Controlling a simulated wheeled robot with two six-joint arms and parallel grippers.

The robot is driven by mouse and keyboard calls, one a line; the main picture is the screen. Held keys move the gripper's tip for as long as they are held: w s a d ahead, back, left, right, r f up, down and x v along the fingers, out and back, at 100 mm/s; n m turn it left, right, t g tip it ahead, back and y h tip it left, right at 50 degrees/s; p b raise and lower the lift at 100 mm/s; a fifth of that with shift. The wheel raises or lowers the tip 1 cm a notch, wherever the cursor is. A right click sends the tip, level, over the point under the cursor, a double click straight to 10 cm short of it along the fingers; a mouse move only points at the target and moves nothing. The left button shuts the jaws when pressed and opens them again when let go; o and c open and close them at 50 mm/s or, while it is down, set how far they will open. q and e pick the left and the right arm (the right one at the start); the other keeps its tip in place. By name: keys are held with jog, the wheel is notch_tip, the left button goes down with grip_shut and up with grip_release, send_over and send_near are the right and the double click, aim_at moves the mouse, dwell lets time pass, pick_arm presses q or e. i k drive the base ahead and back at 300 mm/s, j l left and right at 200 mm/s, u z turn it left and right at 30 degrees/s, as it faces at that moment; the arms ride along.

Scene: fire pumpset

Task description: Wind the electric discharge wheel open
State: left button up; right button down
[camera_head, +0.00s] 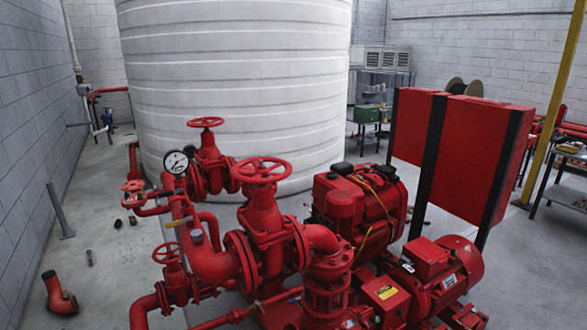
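Several red handwheels show on the red pump pipework. The largest handwheel (262,169) lies flat on top of a big gate valve (262,215) in the middle, beside the red pipe that bends down towards the electric motor (440,275). A second handwheel (205,122) tops a valve farther back, near a round pressure gauge (176,162). A smaller handwheel (167,253) sits low at the front left, and another small one (133,187) is at the left. No label tells which is the electric discharge wheel. Neither of my grippers is in view.
A large white ribbed tank (240,80) stands behind the pumpset. A red engine (360,205) and red cabinets on black posts (455,150) stand to the right. A loose red pipe elbow (60,294) lies at the left. The left floor is mostly clear.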

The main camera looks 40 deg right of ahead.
aim_at(262, 174)
jog(key=z, duration=1.3)
jog(key=i+l, duration=0.1)
jog(key=l, duration=0.35)
jog(key=l+z, duration=0.1)
jog(key=l, duration=0.35)
jog(key=i, duration=0.05)
